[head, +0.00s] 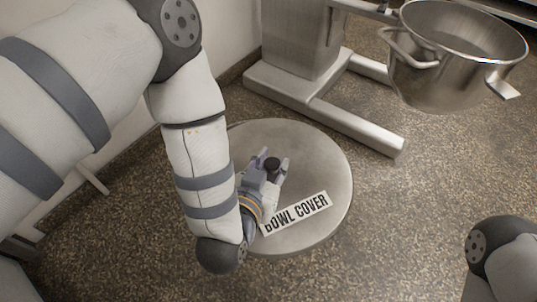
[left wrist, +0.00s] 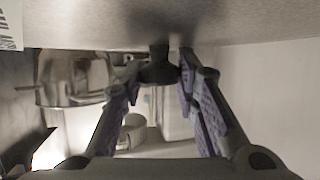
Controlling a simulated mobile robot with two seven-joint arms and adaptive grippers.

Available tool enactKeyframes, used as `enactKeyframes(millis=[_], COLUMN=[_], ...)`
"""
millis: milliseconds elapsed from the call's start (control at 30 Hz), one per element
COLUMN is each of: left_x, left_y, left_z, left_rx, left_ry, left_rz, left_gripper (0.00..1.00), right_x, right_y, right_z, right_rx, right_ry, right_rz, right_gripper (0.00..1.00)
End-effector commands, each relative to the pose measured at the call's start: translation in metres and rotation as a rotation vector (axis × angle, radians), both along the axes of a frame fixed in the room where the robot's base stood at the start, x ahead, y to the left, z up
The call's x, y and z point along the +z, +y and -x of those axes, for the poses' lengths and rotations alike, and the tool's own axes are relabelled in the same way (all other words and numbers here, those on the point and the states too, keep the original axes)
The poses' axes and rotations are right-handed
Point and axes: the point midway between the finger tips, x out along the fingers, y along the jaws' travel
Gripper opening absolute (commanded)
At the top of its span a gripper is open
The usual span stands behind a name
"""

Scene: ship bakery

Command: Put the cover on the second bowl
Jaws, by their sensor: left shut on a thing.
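The bowl cover (head: 320,155) is a large round steel disc with a white "BOWL COVER" label (head: 297,213) and a small black knob (head: 272,164). My left gripper (head: 273,168) is over the disc with its fingers shut on the knob. In the left wrist view the knob (left wrist: 159,65) sits between the fingertips, and the cover's flat face (left wrist: 250,28) fills the top. A steel bowl (head: 440,80) with side handles stands open at the upper right, apart from the cover. My right gripper is outside both views.
A grey stand (head: 300,85) with long floor legs rises behind the cover, left of the bowl. A pale wall (head: 225,35) is at the back left. Speckled floor (head: 400,215) lies clear right of the cover. Part of my right arm shows at the lower right.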

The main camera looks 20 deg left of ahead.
Motion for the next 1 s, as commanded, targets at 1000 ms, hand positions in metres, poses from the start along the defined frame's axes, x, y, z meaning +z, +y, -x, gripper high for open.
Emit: enactKeyframes(millis=[1000], left_x=[-0.066], left_y=[0.079], left_z=[-0.109], left_rx=[-0.007], left_ry=[0.002], left_rz=[-0.033], left_gripper=[0.0], right_x=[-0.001], right_y=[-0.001], right_z=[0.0], right_rx=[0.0], right_ry=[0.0], right_rz=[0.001], right_gripper=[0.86])
